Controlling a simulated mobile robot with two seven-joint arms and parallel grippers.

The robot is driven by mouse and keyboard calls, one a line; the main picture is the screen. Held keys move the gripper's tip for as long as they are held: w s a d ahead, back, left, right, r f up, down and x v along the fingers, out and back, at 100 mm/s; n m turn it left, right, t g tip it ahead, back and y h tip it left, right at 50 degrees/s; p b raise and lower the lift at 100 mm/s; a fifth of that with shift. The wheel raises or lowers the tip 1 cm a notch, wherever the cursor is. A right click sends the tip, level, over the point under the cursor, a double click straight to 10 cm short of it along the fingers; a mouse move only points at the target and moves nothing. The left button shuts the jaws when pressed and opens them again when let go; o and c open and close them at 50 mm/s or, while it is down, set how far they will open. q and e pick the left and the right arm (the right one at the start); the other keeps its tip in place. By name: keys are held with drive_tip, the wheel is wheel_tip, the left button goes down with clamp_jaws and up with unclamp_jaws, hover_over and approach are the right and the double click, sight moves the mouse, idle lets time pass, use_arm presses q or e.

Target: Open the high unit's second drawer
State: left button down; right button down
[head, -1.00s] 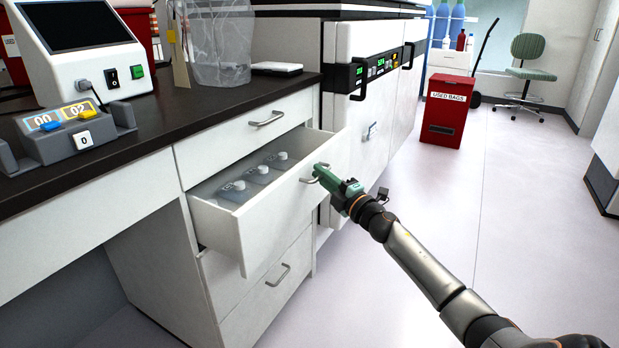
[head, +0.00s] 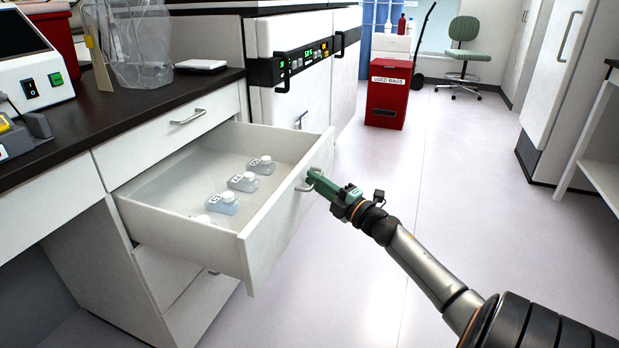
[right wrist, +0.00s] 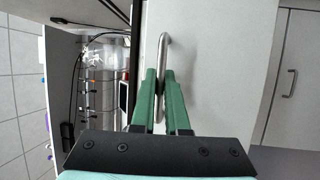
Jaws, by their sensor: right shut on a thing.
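The second drawer (head: 247,245) of the white unit under the counter stands pulled well out in the head view. Several small clear bottles with white caps, one of them a bottle (head: 243,182) in the middle, lie in it. My right gripper (head: 312,178) is at the drawer front, its green fingers shut on the metal drawer handle (head: 303,186). In the right wrist view the handle (right wrist: 163,50) passes between the two fingers (right wrist: 161,88). My left gripper is not in view.
The top drawer (head: 165,135) above is shut. A dark counter (head: 130,112) carries a clear bag-like container (head: 137,45) and a white device (head: 32,75). A red used-bags bin (head: 388,95) stands on the floor behind. The floor right of the drawer is clear.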

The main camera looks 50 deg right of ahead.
drive_tip(key=shift+s+d, duration=0.1)
drive_tip(key=shift+s, duration=0.15)
drive_tip(key=c, duration=1.2)
unclamp_jaws()
drive_tip(key=s+f+p, duration=0.2)
drive_tip(key=s+p, duration=0.1)
drive_tip(key=s, duration=0.9)
drive_tip(key=shift+s, duration=0.15)
drive_tip(key=shift+f, duration=0.1)
